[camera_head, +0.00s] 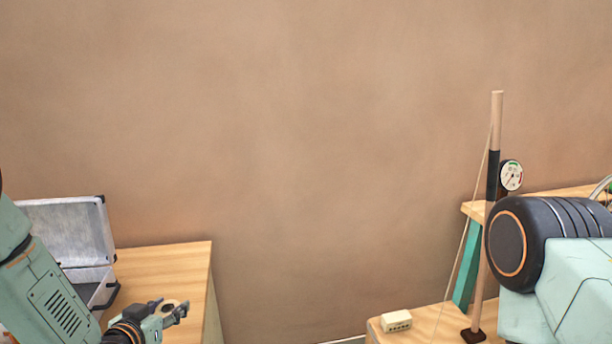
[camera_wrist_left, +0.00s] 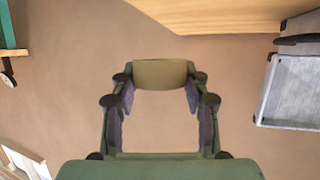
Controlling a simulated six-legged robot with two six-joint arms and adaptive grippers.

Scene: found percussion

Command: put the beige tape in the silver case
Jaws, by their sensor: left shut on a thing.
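The beige tape (camera_head: 168,303), a small roll, is held between the fingertips of my left gripper (camera_head: 170,309) at the lower left of the head view. In the left wrist view the tape (camera_wrist_left: 160,73) spans the gap between both fingers, clear of the surfaces around it. The silver case (camera_head: 72,232) stands open on the left table, its lid raised. It lies to the left of my gripper and is partly hidden by my left arm. The case also shows at the right of the left wrist view (camera_wrist_left: 296,92). My right gripper is out of view.
The left wooden table (camera_head: 178,266) has bare top behind my gripper. At right, another wooden surface (camera_head: 436,325) holds a cream box (camera_head: 396,321) and an upright pole (camera_head: 497,120), with a gauge (camera_head: 511,175) beside it. A gap separates the two tables.

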